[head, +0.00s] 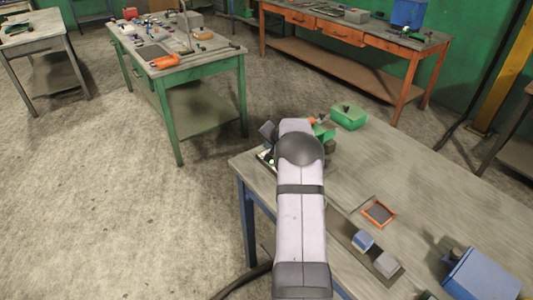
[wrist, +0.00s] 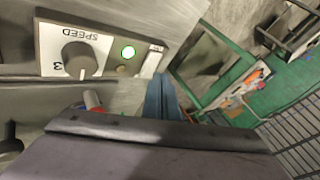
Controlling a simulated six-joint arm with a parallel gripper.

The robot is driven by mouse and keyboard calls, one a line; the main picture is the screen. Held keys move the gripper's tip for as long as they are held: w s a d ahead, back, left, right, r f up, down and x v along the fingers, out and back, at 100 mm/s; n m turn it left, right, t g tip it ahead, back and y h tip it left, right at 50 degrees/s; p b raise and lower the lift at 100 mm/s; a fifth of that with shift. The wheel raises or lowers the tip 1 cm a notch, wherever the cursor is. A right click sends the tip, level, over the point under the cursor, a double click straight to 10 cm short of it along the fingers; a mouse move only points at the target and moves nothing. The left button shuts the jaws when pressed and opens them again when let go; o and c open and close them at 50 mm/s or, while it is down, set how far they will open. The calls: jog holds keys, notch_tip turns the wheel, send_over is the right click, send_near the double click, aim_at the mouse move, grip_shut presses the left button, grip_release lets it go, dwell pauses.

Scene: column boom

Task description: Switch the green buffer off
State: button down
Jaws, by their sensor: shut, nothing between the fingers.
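In the head view, a green machine (head: 322,131), which looks like the green buffer, is mostly hidden behind my arm at the bench's far end. In the wrist view, a control panel (wrist: 48,28) appears upside down. It has a white SPEED plate, a dark round knob (wrist: 80,58), a lit green lamp (wrist: 128,52) and a small metal switch-like part (wrist: 124,70) beside the lamp. My gripper (wrist: 150,128) fills the bottom of the wrist view, close to the panel. It is shut and empty. Whether it touches the panel cannot be told. My arm hides the gripper in the head view.
A green box (head: 348,117) stands on the bench (head: 410,185) beyond my arm. An orange-rimmed tray (head: 379,213), small blocks (head: 363,240) and a blue machine (head: 482,274) are to the right. A green table (head: 200,62) stands apart.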

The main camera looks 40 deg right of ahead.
jog(key=r+p, duration=0.2)
jog(key=r, duration=0.1)
jog(key=r+p, duration=0.1)
jog(key=shift+d+r, duration=0.35)
jog(key=shift+r, duration=0.05)
jog(key=s+a+r+n+g+y, duration=0.1)
jog(key=s+a+n, duration=0.25)
jog(key=a, duration=0.55)
jog(key=s+a+r+n+g+y, duration=0.15)
jog(key=s+a, duration=0.35)
jog(key=a, duration=0.5)
jog(key=s+a+r+n+g+y, duration=0.1)
jog(key=s+a+n+g, duration=0.2)
jog(key=a, duration=0.6)
jog(key=s+a+f+n+g, duration=0.1)
jog(key=s+a+n, duration=0.2)
jog(key=s, duration=0.9)
jog(key=s+a+f+n+g, duration=0.1)
jog(key=s+a+n, duration=0.2)
jog(key=s+a, duration=0.4)
jog(key=s+h, duration=0.1)
jog(key=s, duration=0.5)
jog(key=shift+a+g, duration=0.25)
jog(key=shift+g, duration=0.1)
